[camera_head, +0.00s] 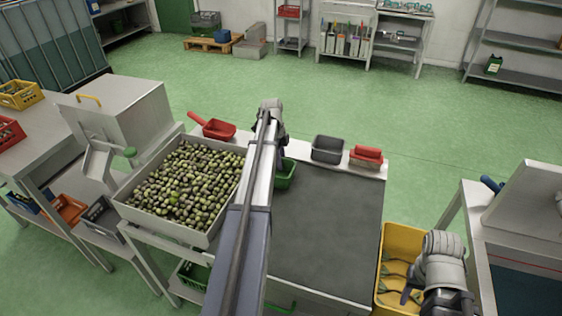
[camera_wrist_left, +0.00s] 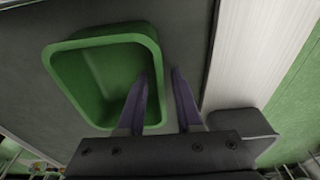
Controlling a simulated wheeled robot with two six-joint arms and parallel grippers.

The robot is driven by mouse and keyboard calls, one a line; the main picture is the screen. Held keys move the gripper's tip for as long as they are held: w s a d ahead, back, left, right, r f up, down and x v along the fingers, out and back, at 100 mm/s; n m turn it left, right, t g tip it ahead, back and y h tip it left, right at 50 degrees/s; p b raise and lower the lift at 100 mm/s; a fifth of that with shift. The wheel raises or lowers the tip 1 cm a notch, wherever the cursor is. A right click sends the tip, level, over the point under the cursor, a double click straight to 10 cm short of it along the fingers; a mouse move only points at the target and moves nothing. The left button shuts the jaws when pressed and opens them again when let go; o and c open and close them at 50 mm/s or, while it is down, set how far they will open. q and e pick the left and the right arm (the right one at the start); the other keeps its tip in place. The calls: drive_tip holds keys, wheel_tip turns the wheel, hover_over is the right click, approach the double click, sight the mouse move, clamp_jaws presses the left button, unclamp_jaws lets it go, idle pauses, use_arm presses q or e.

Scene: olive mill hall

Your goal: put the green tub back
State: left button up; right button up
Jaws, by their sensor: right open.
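The green tub (camera_head: 286,174) sits at the far left of the dark mat (camera_head: 330,230), partly hidden behind my left arm. The left wrist view shows the empty tub (camera_wrist_left: 90,75) close up. My left gripper (camera_wrist_left: 160,72) is open at its rim, one finger over the tub's inside and the other outside the near wall. I cannot tell whether either finger touches the wall. In the head view its fingers are hidden by the arm. My right gripper (camera_head: 436,298) is open and empty over the yellow crate (camera_head: 402,240) at the right.
A large tray of olives (camera_head: 185,190) stands left of my left arm. Most of the mat is clear.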

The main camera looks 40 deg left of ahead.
use_arm(q)
drive_tip(key=shift+r, duration=0.1)
wheel_tip(320, 180, up, 12)
drive_tip(key=a+p, duration=0.1)
drive_tip(key=p, duration=1.1)
drive_tip(key=shift+s+a, duration=0.25)
drive_tip(key=shift+a, duration=0.1)
drive_tip(key=s+d+n+y, duration=0.1)
drive_tip(key=s+d+n, duration=0.1)
drive_tip(key=d, duration=1.1)
drive_tip(key=s+d+n, duration=0.2)
drive_tip(key=d, duration=1)
drive_tip(key=s+d+n+y, duration=0.1)
drive_tip(key=s+d+n, duration=0.2)
drive_tip(key=s+d, duration=0.5)
drive_tip(key=s+d+n, duration=0.3)
drive_tip(key=s+d, duration=0.5)
drive_tip(key=d, duration=0.6)
drive_tip(key=shift+s+d+n+g+y, duration=0.2)
drive_tip(key=shift+s+n+g+y, duration=0.1)
drive_tip(key=shift+s+y, duration=0.1)
